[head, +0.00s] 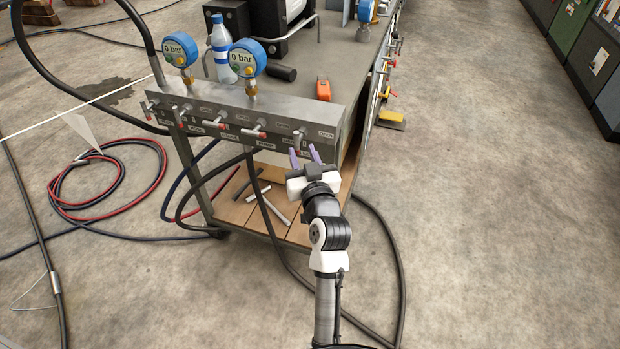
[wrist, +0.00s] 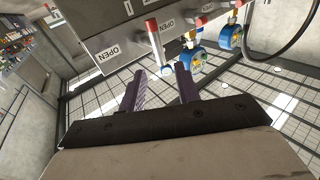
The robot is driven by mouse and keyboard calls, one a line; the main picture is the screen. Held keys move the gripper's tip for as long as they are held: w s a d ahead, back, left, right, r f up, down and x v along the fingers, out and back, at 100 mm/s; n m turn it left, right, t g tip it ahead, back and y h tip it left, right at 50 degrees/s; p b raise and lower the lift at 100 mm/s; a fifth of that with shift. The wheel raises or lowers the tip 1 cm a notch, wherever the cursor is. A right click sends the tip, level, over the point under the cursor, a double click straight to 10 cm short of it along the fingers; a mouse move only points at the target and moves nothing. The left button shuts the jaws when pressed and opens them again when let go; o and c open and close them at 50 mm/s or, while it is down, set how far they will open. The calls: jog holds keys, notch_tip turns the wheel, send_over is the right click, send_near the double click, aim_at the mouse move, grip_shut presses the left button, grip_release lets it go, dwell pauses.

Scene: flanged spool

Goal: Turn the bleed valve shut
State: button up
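The valve panel (head: 245,117) is a grey box on the front edge of the cart, with a row of small red-tipped levers. The rightmost lever (head: 298,138) is nearest my gripper; its name label is hidden or unreadable, so I cannot confirm it is the bleed valve. An OPEN label (head: 326,134) is beside it. My gripper (head: 303,150) is open and empty, just in front of the panel's right end. In the wrist view, a lever (wrist: 153,45) lies just beyond and between the spread purple fingers (wrist: 160,72). I see no contact.
Two blue gauges (head: 180,50) (head: 248,57) reading 0 bar stand on the panel. A bottle (head: 220,45) and an orange tape measure (head: 323,90) are on the cart top. Hoses (head: 372,215) hang below and lie on the floor.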

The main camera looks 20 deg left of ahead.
jog(key=b+v, duration=0.1)
jog(key=v, duration=0.6)
